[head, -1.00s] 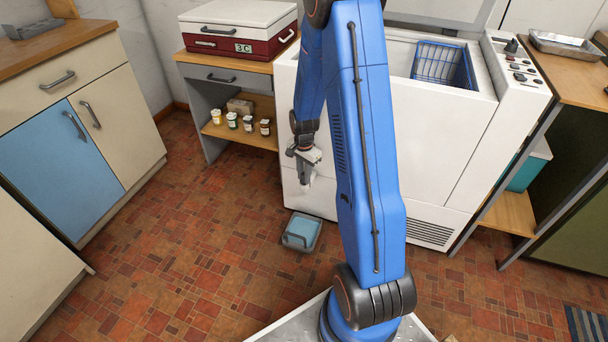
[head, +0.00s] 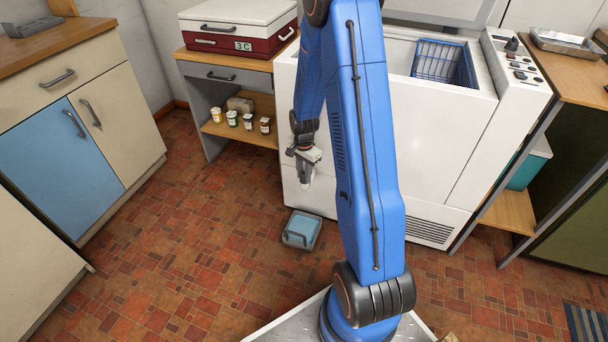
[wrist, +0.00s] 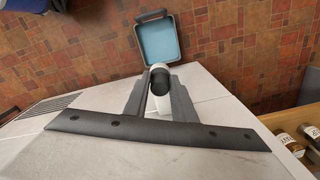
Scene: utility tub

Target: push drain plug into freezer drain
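My gripper (wrist: 160,92) is low in front of the white freezer (head: 425,130), close to its front face and pointing down; it also shows in the head view (head: 306,180). In the wrist view its two dark fingers stand close on either side of a small black piece, which looks like the drain plug (wrist: 160,86). A short white rounded part, apparently the drain (wrist: 160,71), is right at the black piece's far end. I cannot tell how deep the plug sits. In the head view the arm and gripper hide these details.
A blue-grey tray (head: 301,230) lies on the tiled floor below the gripper; it also shows in the wrist view (wrist: 158,42). A shelf (head: 240,132) with several small jars stands left of the freezer. The floor between this shelf and the left cabinets is clear.

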